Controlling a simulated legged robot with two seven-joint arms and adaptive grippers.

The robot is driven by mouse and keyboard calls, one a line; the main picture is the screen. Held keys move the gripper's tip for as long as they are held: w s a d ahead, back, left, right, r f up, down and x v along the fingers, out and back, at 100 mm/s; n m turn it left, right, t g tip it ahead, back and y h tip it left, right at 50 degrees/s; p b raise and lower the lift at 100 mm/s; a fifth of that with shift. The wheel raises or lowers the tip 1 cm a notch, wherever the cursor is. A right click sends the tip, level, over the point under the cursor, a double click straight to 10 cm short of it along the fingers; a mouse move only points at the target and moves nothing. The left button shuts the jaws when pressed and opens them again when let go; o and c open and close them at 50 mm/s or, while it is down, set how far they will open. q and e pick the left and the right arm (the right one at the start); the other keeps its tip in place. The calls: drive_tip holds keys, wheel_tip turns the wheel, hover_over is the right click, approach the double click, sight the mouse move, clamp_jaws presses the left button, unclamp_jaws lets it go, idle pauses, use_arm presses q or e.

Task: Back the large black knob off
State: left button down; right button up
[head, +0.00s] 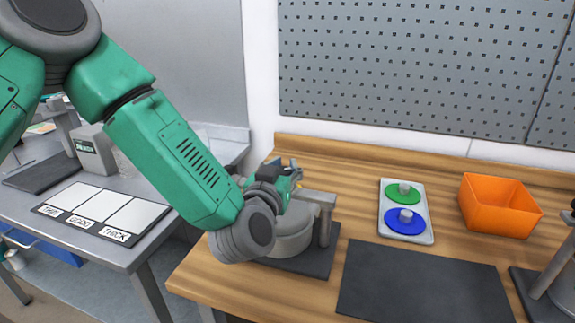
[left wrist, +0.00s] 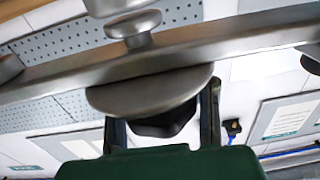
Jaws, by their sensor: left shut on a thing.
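The large black knob (left wrist: 165,125) shows in the left wrist view, below a round metal plate (left wrist: 155,92) on a metal crossbar. My left gripper (left wrist: 163,112) has a finger on each side of the knob and is shut on it. In the head view my left gripper (head: 284,176) is at the top of the clamp frame (head: 318,198) of a grey drum agitator (head: 294,240). My arm and gripper hide the knob there. My right gripper is not in view.
A grey tray (head: 412,236) with a green and a blue disc and an orange bin (head: 500,206) stand to the right. A dark mat (head: 420,285) lies in front. Another metal device (head: 555,265) stands at the right edge. A side table (head: 150,250) is at left.

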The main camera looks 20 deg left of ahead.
use_arm(q)
drive_tip(key=n+y, duration=0.2)
drive_tip(key=y, duration=0.1)
drive_tip(key=n+y+p, duration=0.1)
drive_tip(key=y, duration=0.1)
drive_tip(key=shift+s+a+f+g, duration=0.2)
drive_tip(key=shift+s+a+g, duration=0.05)
drive_tip(key=shift+g, duration=0.15)
drive_tip(key=shift+s+a+f+n+g+y+p, duration=0.1)
drive_tip(key=shift+a+n+g+y+p, duration=0.1)
drive_tip(key=shift+n+g+y, duration=0.6)
drive_tip(key=shift+s+a+n+g+y+p, duration=0.1)
drive_tip(key=shift+a+n+g+y+p, duration=0.15)
drive_tip(key=shift+n+y, duration=0.9)
drive_tip(key=shift+m+y, duration=0.25)
drive_tip(key=shift+y, duration=0.1)
drive_tip(key=c, duration=1)
unclamp_jaws()
drive_tip(key=shift+d+r, duration=0.1)
drive_tip(key=shift+r, duration=0.1)
drive_tip(key=shift+d, duration=0.1)
